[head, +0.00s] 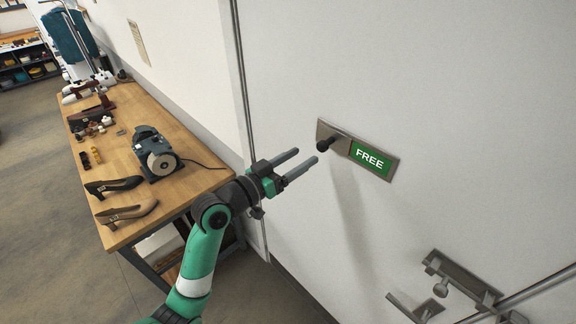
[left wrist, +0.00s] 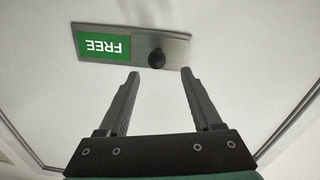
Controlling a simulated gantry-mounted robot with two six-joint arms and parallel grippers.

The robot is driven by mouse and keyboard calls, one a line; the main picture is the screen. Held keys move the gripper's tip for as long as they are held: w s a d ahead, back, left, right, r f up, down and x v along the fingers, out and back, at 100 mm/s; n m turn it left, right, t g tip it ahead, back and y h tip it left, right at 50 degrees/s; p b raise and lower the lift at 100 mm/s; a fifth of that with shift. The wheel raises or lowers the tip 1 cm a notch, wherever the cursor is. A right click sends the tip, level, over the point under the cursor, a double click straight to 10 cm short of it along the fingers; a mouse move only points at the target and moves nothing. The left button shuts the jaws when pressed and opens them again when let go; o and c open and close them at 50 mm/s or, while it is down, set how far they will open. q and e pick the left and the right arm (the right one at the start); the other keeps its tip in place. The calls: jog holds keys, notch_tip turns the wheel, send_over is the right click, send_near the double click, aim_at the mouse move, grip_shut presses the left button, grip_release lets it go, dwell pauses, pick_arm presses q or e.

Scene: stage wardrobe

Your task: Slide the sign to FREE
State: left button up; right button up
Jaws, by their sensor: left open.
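The sign (head: 370,159) is a metal plate on the white door, showing a green panel with the word FREE at its right end. Its dark knob (head: 324,145) sticks out at the plate's left end. In the left wrist view the sign (left wrist: 103,46) appears upside down, with the knob (left wrist: 156,58) just beyond the fingertips. My left gripper (head: 307,156) is open and empty, its two fingers pointing at the knob with a small gap, not touching it. My right gripper is not in view.
A metal latch (head: 462,282) and handle sit low on the door at the right. A wooden workbench (head: 165,207) with shoes (head: 127,213), a grinder (head: 155,155) and small items stands at the left. The door face around the sign is clear.

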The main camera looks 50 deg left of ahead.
pick_arm(q)
jog(key=s+p, duration=0.1)
jog(key=s, duration=0.3)
jog(key=shift+d, duration=0.1)
dwell(0.3)
